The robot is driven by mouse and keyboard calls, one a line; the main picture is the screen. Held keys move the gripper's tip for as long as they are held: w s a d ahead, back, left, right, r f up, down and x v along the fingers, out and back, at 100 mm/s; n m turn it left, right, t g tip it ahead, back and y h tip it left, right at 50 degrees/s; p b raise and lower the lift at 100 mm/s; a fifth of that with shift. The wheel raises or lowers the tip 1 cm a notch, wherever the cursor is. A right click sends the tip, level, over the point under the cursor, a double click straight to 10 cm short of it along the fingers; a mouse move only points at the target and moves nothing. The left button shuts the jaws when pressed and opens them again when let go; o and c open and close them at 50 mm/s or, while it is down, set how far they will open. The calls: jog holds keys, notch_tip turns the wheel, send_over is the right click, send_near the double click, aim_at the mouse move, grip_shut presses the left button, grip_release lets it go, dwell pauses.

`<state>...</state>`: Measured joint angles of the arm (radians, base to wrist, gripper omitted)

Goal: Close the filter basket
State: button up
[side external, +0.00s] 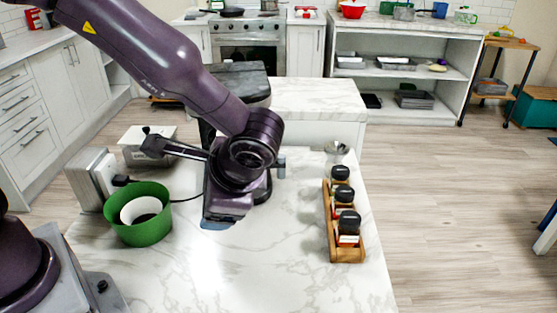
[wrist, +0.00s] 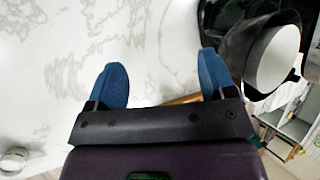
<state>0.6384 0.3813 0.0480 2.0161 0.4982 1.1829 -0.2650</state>
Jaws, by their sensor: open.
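In the wrist view, a black, open-topped round holder with a white inside, which looks like the filter basket (wrist: 238,52), is at the upper right beside a dark appliance body (wrist: 222,14). It lies just right of my right fingertip; I cannot tell whether they touch. In the side view, the dark coffee machine (side external: 243,80) stands behind my arm, which hides most of it and the basket. My gripper (side external: 217,225) points down low over the marble counter. Its blue fingers are spread apart with nothing between them in the wrist view (wrist: 161,80).
A green bowl (side external: 153,233) with a white bowl inside stands left of my gripper. A wooden rack (side external: 348,254) of dark-capped jars stands to the right, with a small metal cup (side external: 337,148) behind it. The front middle of the counter is clear.

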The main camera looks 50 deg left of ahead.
jog(key=w+d+f+m+t+y, duration=0.2)
jog(key=w+d+f+t+y, duration=0.3)
jog(key=d+f+y, duration=0.1)
jog(key=n+t+y, duration=0.3)
jog(key=n+t, duration=0.1)
send_near(282, 170)
jog(key=x, duration=1.2)
jog(key=shift+w+a, duration=0.2)
jog(key=shift+a, duration=0.05)
jog(key=shift+c, duration=0.4)
jog(key=shift+s, duration=0.1)
jog(key=c, duration=1.1)
